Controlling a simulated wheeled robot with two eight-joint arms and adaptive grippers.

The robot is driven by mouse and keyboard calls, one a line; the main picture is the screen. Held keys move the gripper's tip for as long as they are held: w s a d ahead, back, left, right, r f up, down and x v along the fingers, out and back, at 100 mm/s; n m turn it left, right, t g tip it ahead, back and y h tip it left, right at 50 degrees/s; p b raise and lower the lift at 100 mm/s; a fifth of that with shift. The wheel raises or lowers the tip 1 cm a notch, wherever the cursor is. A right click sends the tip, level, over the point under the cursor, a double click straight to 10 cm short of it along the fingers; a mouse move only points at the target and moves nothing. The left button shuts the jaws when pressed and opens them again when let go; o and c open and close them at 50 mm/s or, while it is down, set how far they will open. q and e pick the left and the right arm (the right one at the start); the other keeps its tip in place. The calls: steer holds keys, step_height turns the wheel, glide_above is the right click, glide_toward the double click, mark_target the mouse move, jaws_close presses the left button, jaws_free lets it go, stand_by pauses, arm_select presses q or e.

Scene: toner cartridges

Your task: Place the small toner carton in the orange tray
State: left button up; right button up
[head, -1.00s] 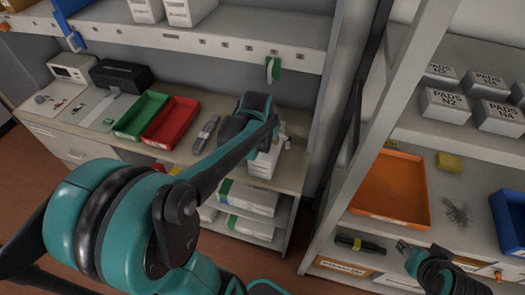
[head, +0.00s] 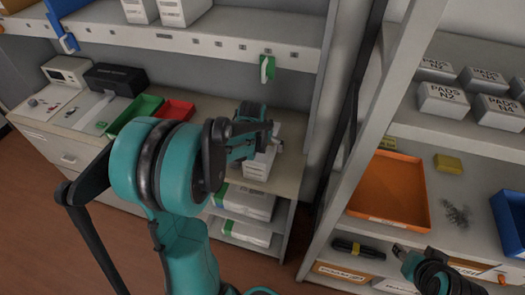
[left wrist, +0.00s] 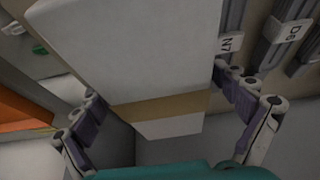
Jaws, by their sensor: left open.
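The small white carton (head: 258,166) stands on the wooden counter in the head view, partly hidden by my left gripper (head: 274,146). In the left wrist view the carton (left wrist: 130,50) is large and close, with a tan band near its lower end. My left gripper's fingers (left wrist: 160,90) are spread, one on each side of the carton; I cannot tell whether they touch it. The orange tray (head: 388,192) lies on the right rack's shelf and looks empty. My right gripper (head: 402,250) is low at the right, below the tray; its jaws are too small to read.
Green (head: 133,112) and red (head: 176,109) trays lie on the counter behind my left arm. White cartons (head: 243,201) fill the shelf below. A rack post (head: 375,110) stands between counter and orange tray. A yellow block (head: 448,163) and a blue bin (head: 508,215) are right of the tray.

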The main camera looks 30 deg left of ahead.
arm_select(q)
steer(key=c, duration=2)
steer(key=shift+o, duration=0.2)
steer(key=shift+r, duration=0.1)
